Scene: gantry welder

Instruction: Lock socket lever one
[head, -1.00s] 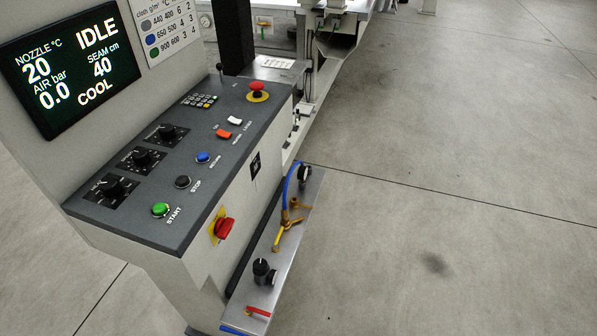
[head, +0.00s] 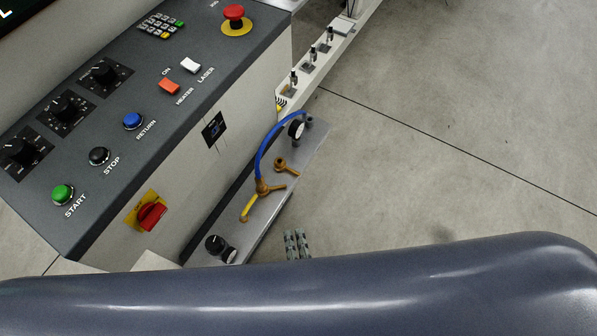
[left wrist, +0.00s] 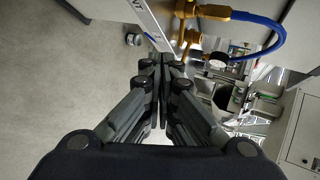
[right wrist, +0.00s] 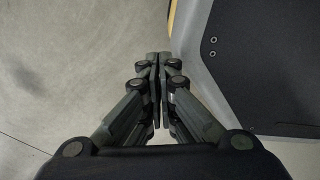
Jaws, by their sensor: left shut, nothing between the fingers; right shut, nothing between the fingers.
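On the silver shelf of the console stand a brass fitting with a lever (head: 265,187), its yellow handle (head: 249,206), and a second brass lever (head: 283,165). A blue hose (head: 261,150) arches from the fitting toward a gauge (head: 296,129). Small upright levers (head: 293,80) stand along the white rail; I cannot tell which is lever one. My left gripper (head: 297,238) is shut and empty beside the shelf's right edge, partly hidden by my arm. In the left wrist view brass fittings (left wrist: 205,12) lie beyond its fingertips (left wrist: 160,60), apart. My right gripper (right wrist: 158,57) is shut and empty above floor.
The console panel (head: 120,120) with buttons fills the left, with a red rotary switch (head: 151,216) on its side. A black knob (head: 216,245) stands at the shelf's near end. Open concrete floor (head: 450,130) lies to the right.

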